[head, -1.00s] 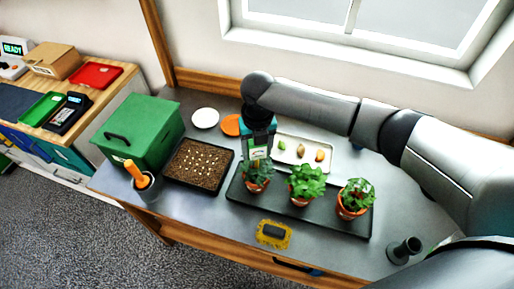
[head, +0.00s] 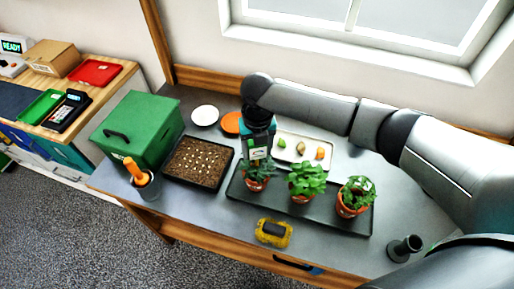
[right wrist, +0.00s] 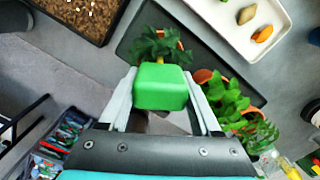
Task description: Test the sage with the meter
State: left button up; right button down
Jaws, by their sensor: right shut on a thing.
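My right gripper (head: 258,148) is shut on the meter, whose green head (right wrist: 161,87) sits between the fingers in the right wrist view. The meter is held over the left potted plant (head: 256,183), which has dark narrow leaves. The meter's lower end is hidden, so I cannot tell whether it touches the soil. The middle plant (head: 305,180) has bright, broad leaves, and the right plant (head: 354,193) has smaller leaves. I cannot tell by name which one is the sage. My left gripper is not in view.
The pots stand on a dark tray (head: 284,205). Around it are a soil tray (head: 199,161), a green box (head: 140,130), a white tray (head: 322,139), a yellow sponge-like item (head: 273,232) and a dark holder (head: 404,249). The table's front right is mostly clear.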

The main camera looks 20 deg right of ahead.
aim_at(257, 157)
jog(key=shift+f, duration=0.55)
jog(key=shift+f+b, duration=0.25)
jog(key=shift+b, duration=0.1)
jog(key=shift+f, duration=0.4)
jog(key=shift+f+b, duration=0.2)
jog(key=shift+b, duration=0.1)
dwell(0.4)
jog(key=shift+f, duration=0.35)
dwell(1.6)
grip_release()
